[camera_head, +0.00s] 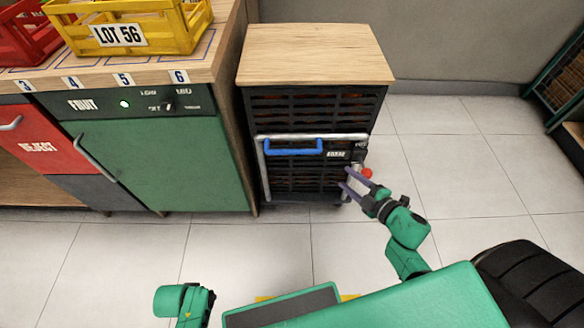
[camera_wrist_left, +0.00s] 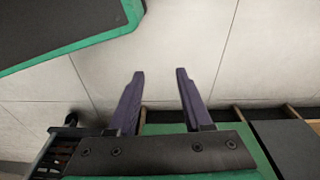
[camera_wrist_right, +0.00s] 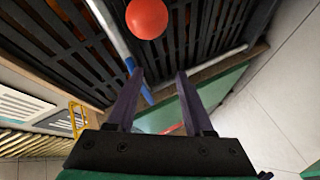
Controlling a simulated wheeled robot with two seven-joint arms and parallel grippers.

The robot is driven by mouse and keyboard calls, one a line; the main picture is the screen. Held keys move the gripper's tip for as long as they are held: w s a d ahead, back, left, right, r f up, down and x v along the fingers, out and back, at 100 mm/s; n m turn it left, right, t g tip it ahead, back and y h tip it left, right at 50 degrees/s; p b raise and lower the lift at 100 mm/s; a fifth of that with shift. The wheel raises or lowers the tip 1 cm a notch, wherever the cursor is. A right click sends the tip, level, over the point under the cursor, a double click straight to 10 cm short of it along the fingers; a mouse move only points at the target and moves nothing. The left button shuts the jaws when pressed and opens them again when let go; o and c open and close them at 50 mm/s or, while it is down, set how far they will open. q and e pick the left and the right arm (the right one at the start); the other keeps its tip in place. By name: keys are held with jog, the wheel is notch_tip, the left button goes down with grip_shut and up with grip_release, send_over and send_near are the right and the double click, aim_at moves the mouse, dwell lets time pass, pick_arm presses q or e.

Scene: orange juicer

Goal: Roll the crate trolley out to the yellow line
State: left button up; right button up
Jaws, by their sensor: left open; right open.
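The crate trolley (camera_head: 259,112) is a stack of black slatted crates under a wooden top, beside the green cabinet. A grey metal rail with a blue handle (camera_head: 291,149) crosses its front. A red ball knob (camera_head: 367,173) sits at its right side; the knob also shows in the right wrist view (camera_wrist_right: 147,18). My right gripper (camera_head: 346,178) is open and empty, close to the knob, right of and below the blue handle. My left gripper (camera_wrist_left: 160,73) is open and empty over bare floor. The yellow line (camera_head: 350,297) shows only in small bits beside my base, which hides the rest.
The counter (camera_head: 228,60) with the green FRUIT cabinet (camera_head: 160,165) stands directly left of the trolley. A yellow LOT 56 crate (camera_head: 170,32) and a red crate (camera_head: 20,40) sit on it. A shelf rack (camera_head: 562,85) stands far right. Tiled floor before the trolley is clear.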

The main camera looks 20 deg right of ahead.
aim_at(296, 150)
jog(key=a+r+n+y+b, duration=0.3)
jog(key=a+r+n+y, duration=0.1)
jog(key=a+r+n, duration=0.15)
jog(key=shift+n, duration=0.25)
jog(key=x, duration=0.4)
jog(key=b+x, duration=0.1)
jog(key=x, duration=0.8)
jog(key=shift+w+a+f+b, duration=0.1)
jog(key=shift+w+f+b, duration=0.2)
jog(key=shift+f+b, duration=0.1)
jog(key=shift+w+a, duration=0.25)
jog(key=shift+w, duration=0.1)
pick_arm(q)
jog(key=r, duration=0.1)
jog(key=w+r, duration=0.1)
jog(key=r, duration=0.1)
jog(key=w+d+r, duration=0.1)
jog(key=shift+w+d+r, duration=0.1)
jog(key=shift+w+r, duration=0.05)
jog(key=shift+r, duration=0.25)
pick_arm(e)
grip_shut()
jog(key=shift+f, duration=0.1)
